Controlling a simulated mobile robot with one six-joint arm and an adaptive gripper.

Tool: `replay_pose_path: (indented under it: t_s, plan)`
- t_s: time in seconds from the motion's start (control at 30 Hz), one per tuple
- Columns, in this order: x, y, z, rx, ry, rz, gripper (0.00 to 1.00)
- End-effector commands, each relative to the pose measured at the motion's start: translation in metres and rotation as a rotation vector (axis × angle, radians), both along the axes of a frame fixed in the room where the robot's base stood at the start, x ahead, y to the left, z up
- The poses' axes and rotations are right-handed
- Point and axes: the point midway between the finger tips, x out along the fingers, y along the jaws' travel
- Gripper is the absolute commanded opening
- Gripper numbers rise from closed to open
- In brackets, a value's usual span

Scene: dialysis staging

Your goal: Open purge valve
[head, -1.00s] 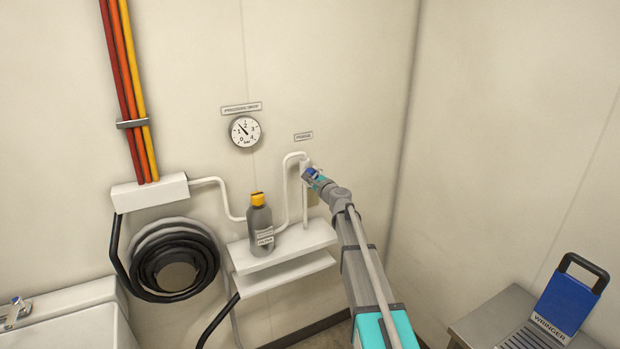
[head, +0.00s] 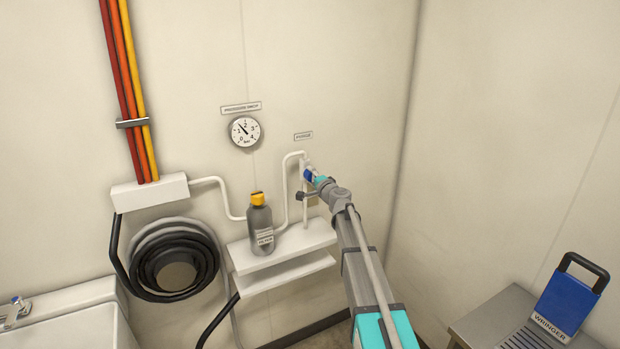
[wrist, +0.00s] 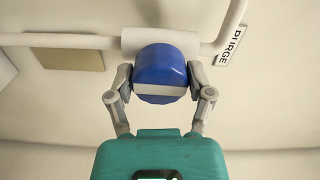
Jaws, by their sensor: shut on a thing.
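The purge valve has a blue knob, seen in the head view (head: 309,175) and large in the wrist view (wrist: 161,70), where a pale bar crosses its face. It sits on a white valve body (wrist: 160,38) in the white pipe, below a small label on the wall. The label reads PURGE in the wrist view (wrist: 232,44). My gripper (wrist: 160,84) has one finger on each side of the knob and is shut on it. It also shows at the knob in the head view (head: 313,178), where the arm partly hides the pipe.
A grey bottle with a yellow cap (head: 261,225) stands on the white shelf (head: 290,250) left of the valve. A pressure gauge (head: 245,131) is on the wall. A coiled black hose (head: 165,250) hangs at the left. A blue wringer (head: 566,298) is at the lower right.

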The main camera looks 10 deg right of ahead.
Motion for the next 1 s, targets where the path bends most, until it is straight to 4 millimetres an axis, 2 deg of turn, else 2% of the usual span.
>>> replay_pose_path:
  t_s: [0.53, 0.57, 0.7, 0.73, 1.0]
  plan:
    - [-0.0019, 0.0027, -0.0008, -0.038, -0.011, 0.007, 0.2]
    - [-0.0019, 0.0027, -0.0008, -0.038, -0.011, 0.007, 0.71]
    - [-0.0015, 0.0021, -0.0007, -0.036, -0.011, 0.005, 0.97]
    - [-0.0015, 0.0019, -0.0006, -0.036, -0.011, 0.004, 1.0]
    - [-0.0006, 0.0007, -0.0003, -0.034, -0.011, 0.002, 1.0]
